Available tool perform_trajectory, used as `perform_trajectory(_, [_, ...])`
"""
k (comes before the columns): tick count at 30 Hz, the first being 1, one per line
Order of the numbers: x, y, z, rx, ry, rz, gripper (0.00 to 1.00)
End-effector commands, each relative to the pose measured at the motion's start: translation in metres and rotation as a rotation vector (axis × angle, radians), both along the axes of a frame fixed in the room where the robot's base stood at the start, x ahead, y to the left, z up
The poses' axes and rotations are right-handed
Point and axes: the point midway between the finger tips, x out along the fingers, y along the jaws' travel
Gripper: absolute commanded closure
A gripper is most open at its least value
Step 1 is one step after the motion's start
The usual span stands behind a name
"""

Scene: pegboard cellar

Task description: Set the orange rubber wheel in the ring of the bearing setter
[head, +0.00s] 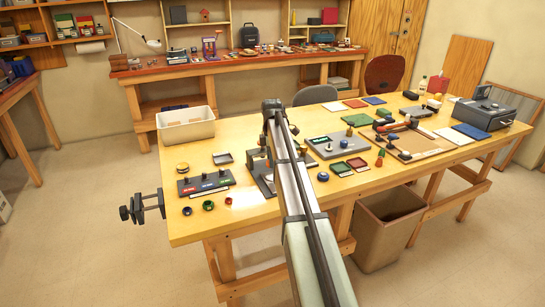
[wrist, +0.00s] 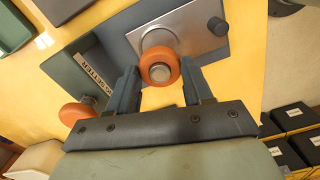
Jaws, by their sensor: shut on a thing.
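In the wrist view my gripper (wrist: 160,84) is shut on the orange rubber wheel (wrist: 146,68), with one finger at each side. A grey hub shows in the wheel's middle. The bearing setter, a dark base (wrist: 84,72) with a partly readable label and a silver plate (wrist: 200,28), lies beyond it. A pale round part (wrist: 158,38), perhaps the ring, shows just behind the wheel and is partly covered by it. I cannot tell whether the wheel touches it. In the head view my arm hides the gripper, the wheel and much of the setter (head: 262,178).
A second orange round piece (wrist: 77,112) sits at the setter's left end in the wrist view. A dark knob (wrist: 217,26) stands on the silver plate. A grey fixture board (head: 205,183) lies left of the setter, and another board (head: 338,144) lies right.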

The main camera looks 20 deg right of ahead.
Motion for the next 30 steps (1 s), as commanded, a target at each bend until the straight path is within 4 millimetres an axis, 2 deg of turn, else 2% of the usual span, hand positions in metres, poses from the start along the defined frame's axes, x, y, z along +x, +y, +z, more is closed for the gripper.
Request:
perform_trajectory(15, [0.000, 0.000, -0.038, 0.000, 0.001, 0.001, 0.80])
perform_trajectory(30, [0.000, 0.000, -0.043, 0.000, 0.000, 0.001, 0.80])
